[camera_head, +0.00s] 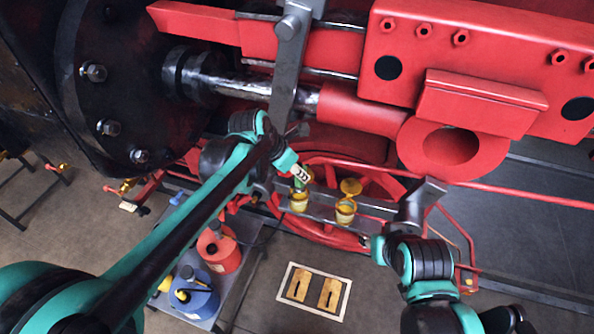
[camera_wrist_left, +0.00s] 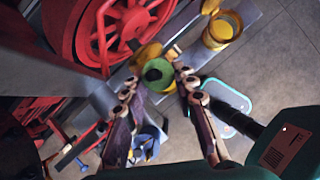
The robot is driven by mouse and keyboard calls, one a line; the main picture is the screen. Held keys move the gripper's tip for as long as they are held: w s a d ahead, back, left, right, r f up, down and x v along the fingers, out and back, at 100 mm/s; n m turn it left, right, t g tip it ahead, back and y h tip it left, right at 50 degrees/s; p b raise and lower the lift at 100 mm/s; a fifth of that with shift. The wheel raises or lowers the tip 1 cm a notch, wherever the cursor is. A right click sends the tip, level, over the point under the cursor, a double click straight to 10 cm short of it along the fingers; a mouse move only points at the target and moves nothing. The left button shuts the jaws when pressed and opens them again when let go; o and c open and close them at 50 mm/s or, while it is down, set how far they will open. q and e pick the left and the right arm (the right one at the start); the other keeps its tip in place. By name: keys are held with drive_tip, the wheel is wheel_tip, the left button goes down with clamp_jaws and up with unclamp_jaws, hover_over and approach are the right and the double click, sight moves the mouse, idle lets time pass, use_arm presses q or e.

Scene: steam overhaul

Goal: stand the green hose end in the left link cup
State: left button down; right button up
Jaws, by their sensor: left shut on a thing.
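The green hose end (camera_head: 299,184) is between the fingers of my left gripper (camera_head: 297,174), which is shut on it. It hangs directly over or at the mouth of the left link cup (camera_head: 299,204), a yellow-rimmed cup on the grey link bar. I cannot tell whether its tip is inside the cup. In the left wrist view the green hose end (camera_wrist_left: 157,73) shows as a dark-centred ring between the fingertips (camera_wrist_left: 155,78) and hides most of the cup below. My right gripper (camera_head: 426,194) is at the right end of the bar; its fingers are unclear.
A second yellow cup (camera_head: 345,212) with a raised lid stands to the right on the bar (camera_head: 322,209). Red rods and a wheel lie behind. A red can (camera_head: 222,253) and a blue can (camera_head: 196,297) stand on a grey cart. A framed board (camera_head: 314,290) lies on the floor.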

sight(296, 184)
use_arm(q)
drive_tip(key=shift+s+a+f, duration=0.15)
drive_tip(key=shift+f, duration=0.1)
drive_tip(key=shift+f+b, duration=0.45)
drive_tip(key=shift+b, duration=0.1)
drive_tip(key=shift+f+b, duration=1.45)
drive_tip(key=shift+f, duration=0.35)
drive_tip(key=shift+f, duration=0.1)
drive_tip(key=c, duration=1.1)
unclamp_jaws()
